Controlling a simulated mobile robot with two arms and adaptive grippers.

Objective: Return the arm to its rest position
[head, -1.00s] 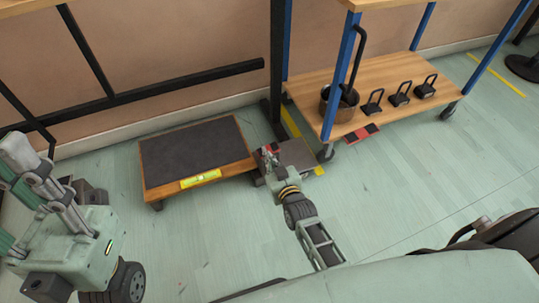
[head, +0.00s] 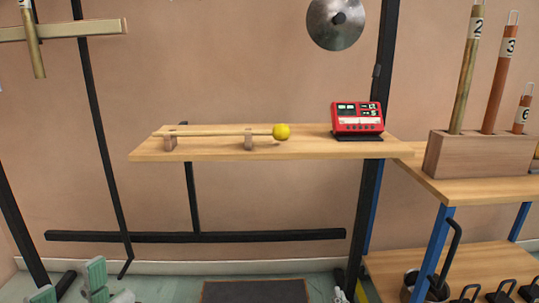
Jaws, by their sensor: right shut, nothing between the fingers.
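My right gripper (head: 340,296) shows only as a small piece at the bottom edge, right of the dark-topped platform (head: 256,292). It is shut and empty. The rest of that arm is below the picture. My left gripper (head: 80,283) shows at the bottom left corner as two green-grey fingertips standing apart, with nothing seen between them. Its wrist and arm are cut off by the bottom edge.
A wooden shelf (head: 220,151) holds a yellow-headed mallet (head: 282,132) on two supports and a red device (head: 357,118). A cymbal (head: 336,22) hangs above. Numbered tubes (head: 497,75) stand in a wooden block on the right cart. Black frame posts (head: 371,170) rise beside the shelf.

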